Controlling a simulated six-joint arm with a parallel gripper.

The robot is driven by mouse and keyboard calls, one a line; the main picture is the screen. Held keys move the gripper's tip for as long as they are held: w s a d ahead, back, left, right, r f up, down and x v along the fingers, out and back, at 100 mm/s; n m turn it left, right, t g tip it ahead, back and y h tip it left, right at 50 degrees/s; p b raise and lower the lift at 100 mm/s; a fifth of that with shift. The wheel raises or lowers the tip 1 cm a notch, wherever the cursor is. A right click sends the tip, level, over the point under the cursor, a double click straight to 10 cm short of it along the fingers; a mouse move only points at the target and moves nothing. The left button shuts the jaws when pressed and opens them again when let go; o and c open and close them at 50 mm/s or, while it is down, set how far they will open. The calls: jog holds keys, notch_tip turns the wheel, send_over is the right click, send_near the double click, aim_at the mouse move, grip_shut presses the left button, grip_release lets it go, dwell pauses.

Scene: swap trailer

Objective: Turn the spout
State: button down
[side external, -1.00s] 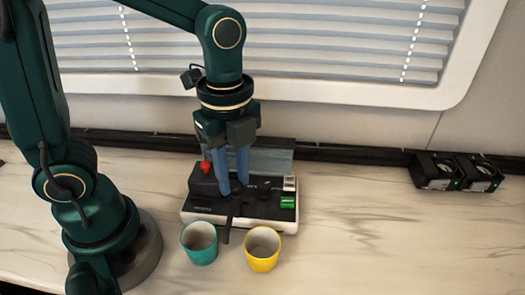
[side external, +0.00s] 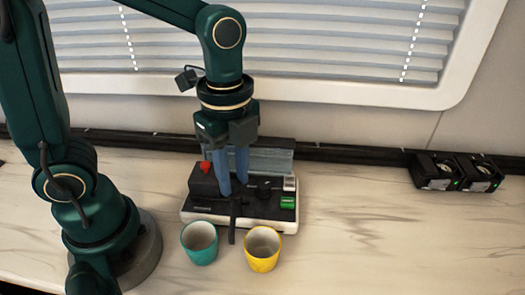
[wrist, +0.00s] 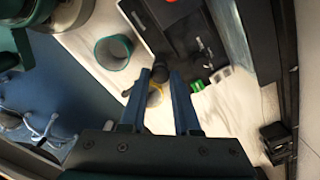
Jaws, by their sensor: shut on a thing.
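The black spout (side external: 232,225) points out from the front of a black-and-white machine (side external: 270,222), toward the gap between two cups. My gripper (side external: 234,188), with its blue fingers pointing down, is shut on the spout near its base on the machine. In the wrist view the fingers (wrist: 162,85) straddle a small dark part, and the spout is hard to make out there. A teal cup (side external: 200,254) stands left of the spout tip. A yellow cup (side external: 262,262) stands to its right, partly hidden between my fingers in the wrist view (wrist: 155,97).
The machine carries a red knob (side external: 205,166), a dark knob (side external: 265,187) and a green switch (side external: 288,202). Two black boxes (side external: 457,172) stand at the far right by the wall. The pale marbled counter (side external: 400,240) is clear on the right.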

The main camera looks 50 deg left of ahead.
jog(key=n, duration=0.6)
jog(key=shift+n, duration=0.3)
dwell(0.5)
jog(key=c, duration=0.7)
grip_release()
jog(key=shift+o, duration=0.2)
jog(key=shift+r, duration=2.65)
